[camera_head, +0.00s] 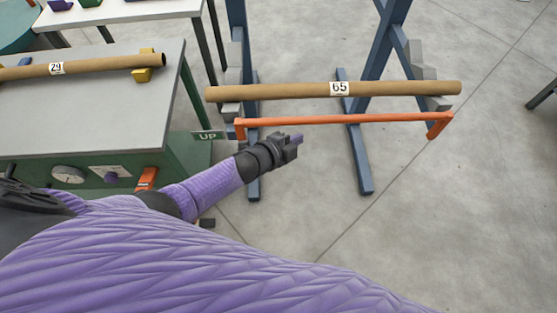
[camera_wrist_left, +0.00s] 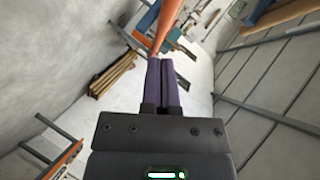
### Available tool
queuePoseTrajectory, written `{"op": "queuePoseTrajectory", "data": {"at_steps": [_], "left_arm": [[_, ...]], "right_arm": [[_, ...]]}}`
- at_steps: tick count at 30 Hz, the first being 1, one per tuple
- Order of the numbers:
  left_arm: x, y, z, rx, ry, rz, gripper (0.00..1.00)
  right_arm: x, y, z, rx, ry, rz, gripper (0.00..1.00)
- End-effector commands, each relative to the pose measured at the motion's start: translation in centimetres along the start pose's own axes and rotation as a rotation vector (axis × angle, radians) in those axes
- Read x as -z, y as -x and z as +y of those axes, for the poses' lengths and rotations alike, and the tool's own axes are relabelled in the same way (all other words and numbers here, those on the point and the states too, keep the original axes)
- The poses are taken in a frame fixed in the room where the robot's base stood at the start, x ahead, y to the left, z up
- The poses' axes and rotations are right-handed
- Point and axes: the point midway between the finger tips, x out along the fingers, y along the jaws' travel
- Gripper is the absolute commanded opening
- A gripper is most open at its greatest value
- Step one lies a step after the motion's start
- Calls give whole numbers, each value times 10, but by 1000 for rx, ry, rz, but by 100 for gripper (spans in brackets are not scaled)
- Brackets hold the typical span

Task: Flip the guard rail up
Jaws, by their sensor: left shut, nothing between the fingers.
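The guard rail (camera_head: 345,119) is an orange bar with short bent ends, in front of the blue stand. It runs level just below a cardboard tube (camera_head: 270,91) labelled 65. My left gripper (camera_head: 299,138) is shut and empty, a little below the rail's left half in the head view. In the left wrist view the closed purple fingers (camera_wrist_left: 162,62) point at the orange rail (camera_wrist_left: 168,28), which begins right at their tips. I cannot tell whether they touch. My right gripper is not in view.
A green sign reading UP (camera_head: 208,135) stands beside the rail's left end. Blue stand legs (camera_head: 358,160) reach the floor. Open floor (camera_head: 470,210) lies to the right.

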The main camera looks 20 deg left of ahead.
Motion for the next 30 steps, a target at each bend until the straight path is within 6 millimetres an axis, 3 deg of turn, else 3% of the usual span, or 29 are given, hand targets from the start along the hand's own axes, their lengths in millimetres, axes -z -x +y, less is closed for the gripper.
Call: {"op": "queuePoseTrajectory", "data": {"at_steps": [6,12,28,30], "left_arm": [[1,46,3,0,0,0,0],[0,73,8,0,-1,-1,0],[-1,77,10,1,-1,0,0],[-6,77,19,-10,24,-18,0]], "right_arm": [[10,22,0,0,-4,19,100],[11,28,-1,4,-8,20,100],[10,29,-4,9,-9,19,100],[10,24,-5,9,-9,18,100]]}}
